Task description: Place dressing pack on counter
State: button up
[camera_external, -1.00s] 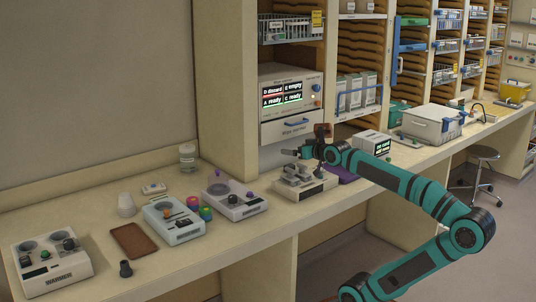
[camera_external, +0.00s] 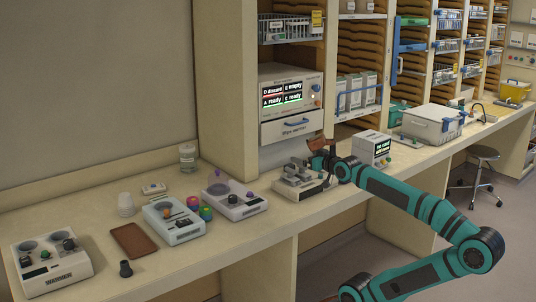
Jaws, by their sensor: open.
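I cannot make out for certain which object is the dressing pack. A small white packet-like item (camera_external: 154,188) lies flat on the counter (camera_external: 95,205) at the left, far from my gripper. My gripper (camera_external: 322,156) is above the counter in front of the wipe warmer, just behind and right of a grey device with a raised top (camera_external: 298,180). Its jaws are open, but small and partly hidden by my wrist. A brown-orange shape (camera_external: 317,143) shows at its tip; I cannot tell what it is or whether it touches the jaws.
The wipe warmer (camera_external: 290,103) stands behind my gripper. A white box with a green display (camera_external: 372,147) is close on the right.

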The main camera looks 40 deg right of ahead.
jog(key=w+a+r+g+y, duration=0.1)
jog(key=w+a+r+g, duration=0.25)
jog(key=w+a, duration=0.65)
jog(key=w+a+r+g+y, duration=0.15)
jog(key=w+a+g, duration=0.25)
jog(key=w+a, duration=0.5)
jog(key=w+a+f+g+h, duration=0.1)
jog(key=w+a+f+g, duration=0.2)
jog(key=a, duration=0.6)
jog(key=w+a+f+h, duration=0.1)
jog(key=w+a+f, duration=0.1)
jog(key=w+a, duration=0.55)
jog(key=w+a+f+g+h, duration=0.1)
jog(key=w+a+f+g, duration=0.15)
jog(key=a, duration=0.85)
jog(key=x, duration=1.2)
jog(key=shift+w, duration=0.1)
jog(key=shift+x, duration=2.75)
jog(key=shift+f, duration=0.1)
jog(key=c, duration=1.1)
jog(key=shift+t, duration=0.3)
jog(key=shift+r, duration=5.1)
